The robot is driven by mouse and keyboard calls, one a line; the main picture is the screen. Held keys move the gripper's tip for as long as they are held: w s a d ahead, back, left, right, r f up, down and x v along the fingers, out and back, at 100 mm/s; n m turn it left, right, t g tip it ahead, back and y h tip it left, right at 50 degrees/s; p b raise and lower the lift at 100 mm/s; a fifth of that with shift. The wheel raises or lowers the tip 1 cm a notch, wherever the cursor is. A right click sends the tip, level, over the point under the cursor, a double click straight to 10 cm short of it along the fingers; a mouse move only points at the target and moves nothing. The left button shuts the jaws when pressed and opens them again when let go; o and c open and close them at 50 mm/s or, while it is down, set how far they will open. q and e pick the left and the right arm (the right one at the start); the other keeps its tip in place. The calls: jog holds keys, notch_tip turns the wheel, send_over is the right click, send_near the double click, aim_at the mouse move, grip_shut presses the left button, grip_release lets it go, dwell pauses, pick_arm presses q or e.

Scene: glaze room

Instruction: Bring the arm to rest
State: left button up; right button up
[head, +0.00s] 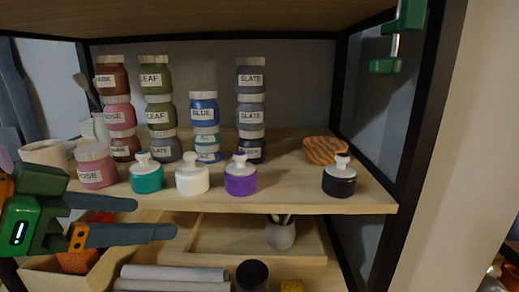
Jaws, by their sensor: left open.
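My left gripper (150,218) is at the left of the head view, in front of the shelf's front edge. Its two dark fingers point right and stand apart, with nothing between them. The fingers are just below and in front of the pink ROSE jar (96,168) and the teal lidded pot (147,178). I cannot tell whether the upper finger touches the shelf edge. My right gripper does not show.
Labelled jars stand in stacks on the wooden shelf (290,190), with white, purple and black lidded pots in front. A wooden bowl (325,150) is at right. Below are a tray, a grey cup (280,234) and grey rolls (172,277). A green clamp (404,20) hangs top right.

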pick_arm(q)
jog(key=w+d+f+n+g+y, duration=0.1)
jog(key=w+d+f, duration=0.1)
jog(key=f, duration=1.2)
jog(key=w+d+f+n+g+y, duration=0.1)
jog(key=w+f, duration=0.1)
jog(key=f, duration=1.2)
jog(key=s+a+f+n+g+y, duration=0.1)
jog(key=s+a+f+g+y, duration=0.1)
jog(key=s+f, duration=0.6)
jog(key=s+a+f+n+g+y, duration=0.2)
jog(key=s+f, duration=0.6)
jog(key=s+f+g, duration=0.1)
jog(key=s+f, duration=0.2)
jog(key=f, duration=1.4)
jog(key=s+a+f+g, duration=0.1)
jog(key=s+a+f, duration=0.2)
jog(key=s+f, duration=0.7)
jog(key=shift+s+m+y, duration=0.3)
jog(key=shift+s, duration=0.65)
